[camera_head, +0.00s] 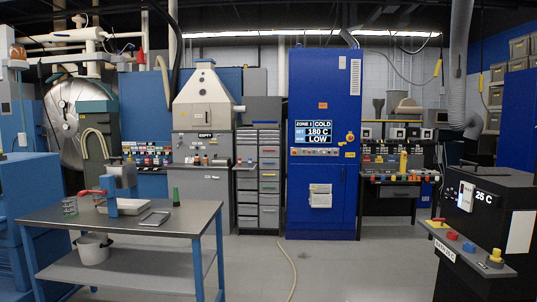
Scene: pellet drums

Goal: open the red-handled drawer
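A grey drawer cabinet (269,197) stands against the back wall, left of the tall blue cabinet. It has a stack of shut-looking drawers in two columns, with small handles. My gripper is not in view.
A dark machine (488,230) stands at front right. The floor between is open, crossed by a pale hose (292,265). A tall blue cabinet (322,215) stands behind.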

